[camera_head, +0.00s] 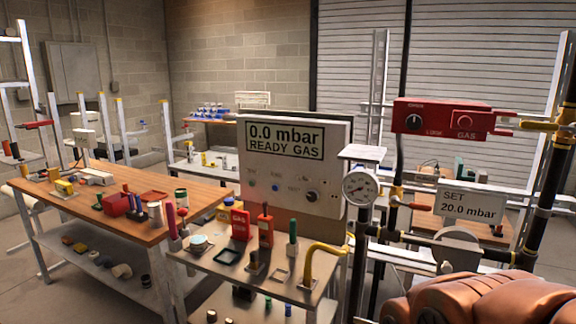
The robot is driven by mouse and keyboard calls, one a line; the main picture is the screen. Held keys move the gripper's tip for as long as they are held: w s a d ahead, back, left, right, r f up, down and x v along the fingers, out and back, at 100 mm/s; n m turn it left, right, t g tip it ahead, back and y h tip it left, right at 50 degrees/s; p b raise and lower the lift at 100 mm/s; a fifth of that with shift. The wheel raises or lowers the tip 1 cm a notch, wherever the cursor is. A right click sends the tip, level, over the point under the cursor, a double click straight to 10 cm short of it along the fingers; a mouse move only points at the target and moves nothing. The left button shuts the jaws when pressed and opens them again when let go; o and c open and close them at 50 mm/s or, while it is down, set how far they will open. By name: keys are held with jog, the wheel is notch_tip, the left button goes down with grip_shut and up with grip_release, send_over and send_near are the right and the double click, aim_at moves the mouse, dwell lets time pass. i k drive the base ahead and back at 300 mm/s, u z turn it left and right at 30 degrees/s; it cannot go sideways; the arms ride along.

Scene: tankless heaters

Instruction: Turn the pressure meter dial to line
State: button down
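A white pressure meter panel (335,152) stands upright on the middle bench. Its screen (285,140) reads "0.0 mbar READY GAS". A dark round dial (312,196) sits at the lower right of the panel face. The small marks around this dial are too small to read, so I cannot tell its setting. Small round buttons sit to its left. Salmon-coloured rounded links at the bottom right look like my arm. My gripper does not show, and nothing is seen touching the dial.
A round gauge (360,188) on a pipe stands just right of the panel. A red box (440,118) with knobs and a "SET 20.0 mbar" sign (470,206) are further right, among dark pipes. A yellow hose (318,258) and several tools stand before the panel. A wooden bench (60,205) is left.

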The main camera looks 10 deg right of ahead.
aim_at(312, 196)
jog(key=k, duration=0.5)
jog(key=z, duration=0.7)
jog(key=i, duration=0.8)
jog(key=u, duration=2)
